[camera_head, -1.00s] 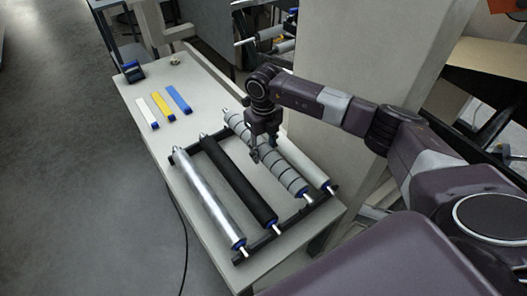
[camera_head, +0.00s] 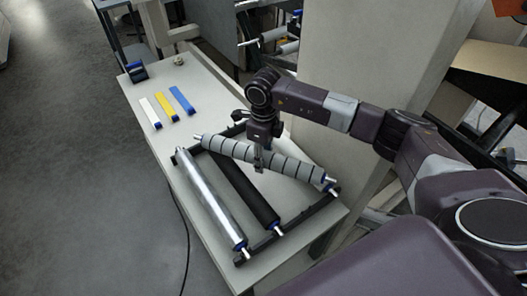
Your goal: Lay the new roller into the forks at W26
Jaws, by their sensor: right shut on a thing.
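My right gripper (camera_head: 259,166) is shut around the middle of a grey roller with dark spiral stripes (camera_head: 292,166). The roller has blue ends and metal shaft tips. It appears raised above the black rack (camera_head: 312,212) and lies slantwise across it, its far left end passing over the black roller (camera_head: 243,184). A shiny silver roller (camera_head: 211,202) lies in the rack at the left. A light roller at the rack's right is mostly or wholly hidden now. No W26 label is readable, so I cannot tell which forks it names. My left gripper is not in view.
White (camera_head: 150,112), yellow (camera_head: 166,107) and blue (camera_head: 182,100) strips lie on the pale table (camera_head: 205,85). A pale pillar (camera_head: 372,60) rises just behind my right arm. Machine rollers (camera_head: 274,34) show at the back.

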